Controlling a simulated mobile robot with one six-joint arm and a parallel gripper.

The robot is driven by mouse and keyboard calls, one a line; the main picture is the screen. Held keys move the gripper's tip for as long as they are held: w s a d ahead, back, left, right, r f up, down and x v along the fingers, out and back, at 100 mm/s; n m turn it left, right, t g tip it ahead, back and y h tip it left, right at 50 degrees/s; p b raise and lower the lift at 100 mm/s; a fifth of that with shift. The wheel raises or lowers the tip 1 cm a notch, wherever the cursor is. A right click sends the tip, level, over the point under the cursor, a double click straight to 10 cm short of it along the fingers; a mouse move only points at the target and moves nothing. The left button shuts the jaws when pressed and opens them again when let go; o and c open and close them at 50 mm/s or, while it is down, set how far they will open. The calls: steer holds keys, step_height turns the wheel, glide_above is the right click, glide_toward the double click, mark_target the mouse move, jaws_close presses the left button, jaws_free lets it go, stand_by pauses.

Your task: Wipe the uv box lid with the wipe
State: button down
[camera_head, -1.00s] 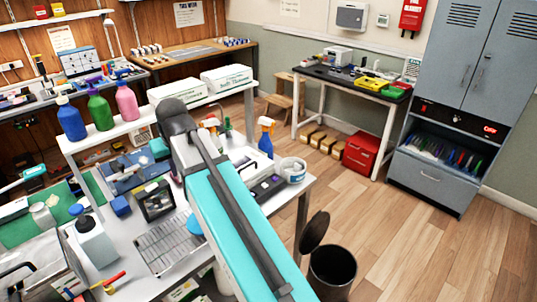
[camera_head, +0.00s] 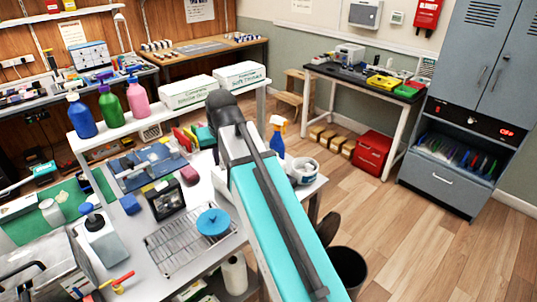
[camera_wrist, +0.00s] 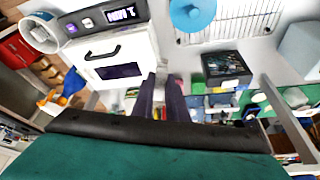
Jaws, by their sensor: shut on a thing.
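The UV box (camera_wrist: 130,42) is white, with a dark handle, a dark purple window and a lit display panel; it fills the upper left middle of the wrist view. In the head view my arm hides most or all of it. My gripper (camera_wrist: 162,92) is in the wrist view beside the box's lower right edge, its dark fingers shut on a small pale thing, likely the wipe (camera_wrist: 159,88), barely visible between them. I cannot tell whether it touches the lid. In the head view my arm hides the gripper.
A white tub (camera_head: 307,171) and an orange-topped spray bottle (camera_head: 276,140) stand right of my arm. A wire rack (camera_head: 178,250) with a blue disc (camera_head: 213,222) lies to the left. A dark framed box (camera_head: 165,200) stands behind the rack. A bin (camera_head: 348,265) is on the floor.

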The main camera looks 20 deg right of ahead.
steer(key=shift+a+f, duration=0.1)
steer(key=shift+a, duration=0.05)
stand_by(0.3)
steer(key=s+d+f, duration=0.1)
steer(key=s+f, duration=0.4)
steer(key=f, duration=0.1)
steer(key=shift+s+f, duration=0.25)
steer(key=shift+d, duration=0.2)
